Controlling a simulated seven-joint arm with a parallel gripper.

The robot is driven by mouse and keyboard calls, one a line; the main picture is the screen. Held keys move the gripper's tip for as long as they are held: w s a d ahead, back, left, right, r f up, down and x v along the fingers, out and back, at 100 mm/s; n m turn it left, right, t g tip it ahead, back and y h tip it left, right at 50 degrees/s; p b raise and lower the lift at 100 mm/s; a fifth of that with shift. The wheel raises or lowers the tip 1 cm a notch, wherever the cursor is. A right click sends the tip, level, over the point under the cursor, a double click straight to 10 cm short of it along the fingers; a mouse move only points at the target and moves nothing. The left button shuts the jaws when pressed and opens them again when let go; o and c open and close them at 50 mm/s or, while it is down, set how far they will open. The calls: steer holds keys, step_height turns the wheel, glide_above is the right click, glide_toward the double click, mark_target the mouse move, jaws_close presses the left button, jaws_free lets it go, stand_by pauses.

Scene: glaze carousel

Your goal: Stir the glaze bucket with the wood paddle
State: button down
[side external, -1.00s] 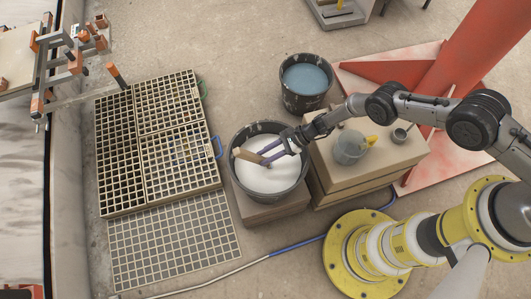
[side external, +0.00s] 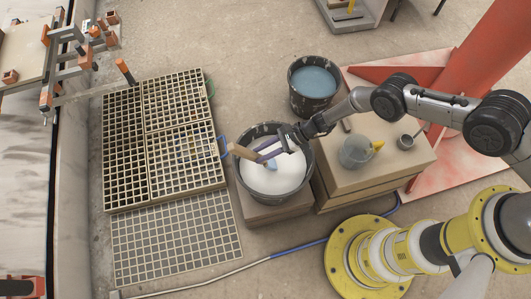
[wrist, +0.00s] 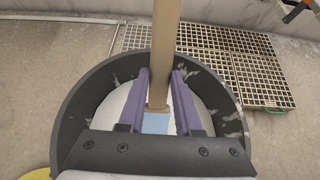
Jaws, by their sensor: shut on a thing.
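The glaze bucket (side external: 306,170) is dark and holds white glaze (side external: 262,183); it stands on a low block. My gripper (side external: 268,154) is over the bucket, its purple fingers shut on the wood paddle (side external: 243,152). In the wrist view the paddle (wrist: 166,50) runs up between the two purple fingers (wrist: 158,102), with a light blue part (wrist: 156,122) at its near end. The bucket's dark rim (wrist: 88,92) surrounds them there. I cannot tell whether the paddle touches the glaze.
A second bucket with blue glaze (side external: 313,80) stands behind. A box (side external: 385,172) to the right carries a clear jug (side external: 355,152) and a small cup (side external: 405,142). Slatted grates (side external: 180,145) lie on the left. A blue and grey hose (side external: 300,247) crosses the floor in front.

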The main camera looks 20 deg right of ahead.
mark_target(239, 147)
steer(key=shift+a+r, duration=0.85)
steer(key=shift+r, duration=0.6)
steer(key=shift+a+r, duration=0.9)
steer(key=shift+r, duration=0.5)
steer(key=shift+a+r, duration=0.85)
steer(key=shift+r, duration=0.6)
steer(key=shift+r, duration=0.1)
steer(key=shift+r, duration=2.4)
